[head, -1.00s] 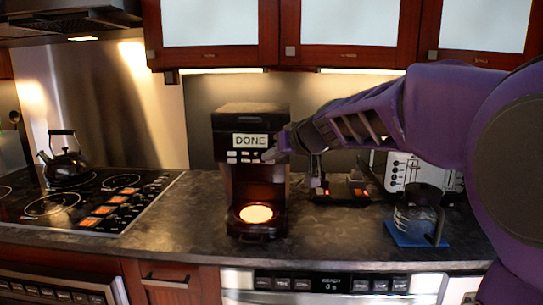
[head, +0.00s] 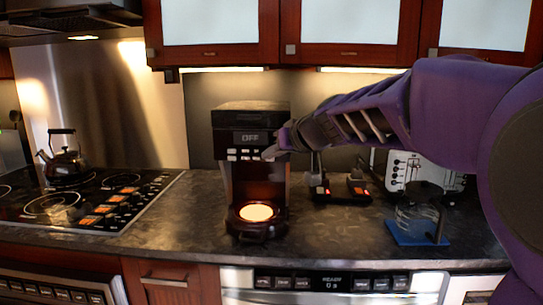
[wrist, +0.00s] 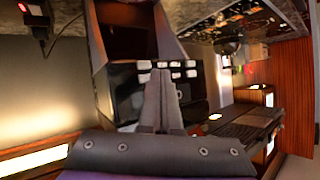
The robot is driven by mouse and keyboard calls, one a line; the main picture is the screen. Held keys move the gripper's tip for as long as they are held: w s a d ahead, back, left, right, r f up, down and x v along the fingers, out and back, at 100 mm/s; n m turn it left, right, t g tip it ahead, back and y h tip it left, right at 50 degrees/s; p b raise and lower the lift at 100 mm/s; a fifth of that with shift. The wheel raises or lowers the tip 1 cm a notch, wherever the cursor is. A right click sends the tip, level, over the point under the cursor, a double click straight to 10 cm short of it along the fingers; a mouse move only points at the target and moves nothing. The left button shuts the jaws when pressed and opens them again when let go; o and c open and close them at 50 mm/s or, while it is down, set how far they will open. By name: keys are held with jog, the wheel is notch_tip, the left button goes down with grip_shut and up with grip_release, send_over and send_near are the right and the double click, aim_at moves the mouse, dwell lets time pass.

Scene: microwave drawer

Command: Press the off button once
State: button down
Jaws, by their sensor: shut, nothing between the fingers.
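The black coffee maker (head: 252,115) stands on the counter, its display (head: 252,138) reading "OFF". A row of small light buttons (head: 240,154) sits under the display; their labels are too small to tell which is the off button. The buttons also show in the wrist view (wrist: 168,65). My gripper (head: 270,153) is shut and empty, in front of the right end of the button panel. In the wrist view its fingertips (wrist: 160,76) overlap the button area; whether they touch it I cannot tell.
A black kettle (head: 64,158) stands on the stove (head: 85,203) at left. To the right are a black device with red lights (head: 338,189), a white toaster (head: 402,168) and a glass carafe (head: 418,215) on a blue mat (head: 410,235). The counter front is clear.

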jog(key=s, duration=0.5)
jog(key=shift+s+a+r, duration=0.1)
jog(key=shift+a, duration=0.05)
dwell(0.4)
dwell(0.5)
